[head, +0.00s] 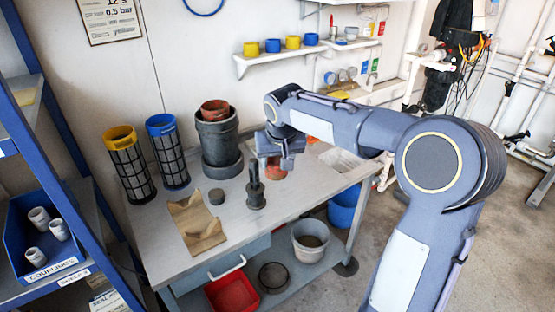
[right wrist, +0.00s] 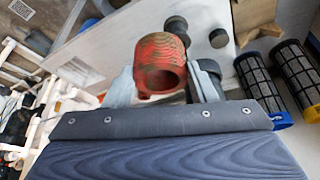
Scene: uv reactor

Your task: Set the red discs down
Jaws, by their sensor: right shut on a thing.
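My right gripper (head: 282,158) is over the right part of the workbench (head: 290,205), to the right of the grey housing. It is shut on a ribbed stack of red discs (right wrist: 158,62) with a hollow centre, seen between the fingers in the right wrist view. In the head view the held red discs (head: 276,172) are partly hidden by the gripper; I cannot tell whether they touch the bench. Another red ribbed piece (head: 214,109) sits in the top of the grey cylindrical housing (head: 219,142). My left gripper is not in view.
A black post on a round base (head: 256,199) stands close by, with a small dark disc (head: 216,196) and a brown folded holder (head: 197,225) to its left. Yellow-topped (head: 128,165) and blue-topped (head: 168,155) mesh cylinders stand at the back left. A grey bucket (head: 310,240) is below.

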